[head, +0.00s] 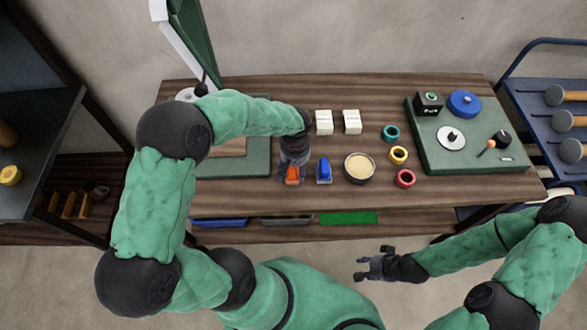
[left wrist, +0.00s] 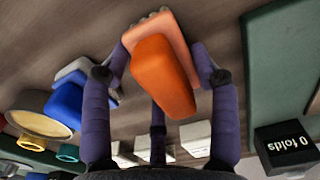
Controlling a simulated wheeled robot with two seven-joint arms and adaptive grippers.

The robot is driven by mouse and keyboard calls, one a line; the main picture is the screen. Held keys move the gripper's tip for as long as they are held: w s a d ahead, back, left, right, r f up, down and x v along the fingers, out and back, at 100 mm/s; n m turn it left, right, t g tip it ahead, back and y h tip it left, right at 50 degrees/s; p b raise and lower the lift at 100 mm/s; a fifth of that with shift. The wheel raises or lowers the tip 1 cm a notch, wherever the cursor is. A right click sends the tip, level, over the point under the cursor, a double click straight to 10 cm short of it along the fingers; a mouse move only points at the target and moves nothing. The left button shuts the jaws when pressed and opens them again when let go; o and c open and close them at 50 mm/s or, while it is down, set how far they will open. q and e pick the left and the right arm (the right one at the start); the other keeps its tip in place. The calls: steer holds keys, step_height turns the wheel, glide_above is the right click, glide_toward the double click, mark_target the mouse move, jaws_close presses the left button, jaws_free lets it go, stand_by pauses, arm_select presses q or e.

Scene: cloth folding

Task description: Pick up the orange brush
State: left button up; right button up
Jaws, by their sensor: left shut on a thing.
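The orange brush (head: 292,176) is near the front edge of the wooden table, below my left gripper (head: 295,162) in the head view. In the left wrist view the orange brush (left wrist: 160,75) sits between the purple fingers of my left gripper (left wrist: 163,72), which press on its sides. The bristles show at its far end. I cannot tell whether it is clear of the table. My right gripper (head: 368,263) is open and empty, in front of the table and away from the brush.
A blue brush (head: 323,170) stands just right of the orange one. A round tin (head: 359,167), coloured rings (head: 398,155) and white blocks (head: 324,122) lie further right and back. Green boards (head: 440,155) flank them. A black "0 folds" box (left wrist: 287,148) shows in the left wrist view.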

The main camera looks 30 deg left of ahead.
arm_select(q)
steer(key=shift+r, duration=0.15)
steer(key=shift+r, duration=0.2)
steer(key=r, duration=0.1)
steer(key=r+p, duration=0.1)
steer(key=r, duration=0.1)
steer(key=shift+s+d+r, duration=0.25)
steer(key=s+d+r+p, duration=0.4)
steer(key=s+d+r, duration=0.4)
steer(key=s+d, duration=0.1)
steer(key=shift+s+r, duration=0.35)
steer(key=shift+r, duration=0.05)
steer(key=shift+d, duration=0.1)
steer(key=o, duration=0.4)
steer(key=shift+c, duration=0.6)
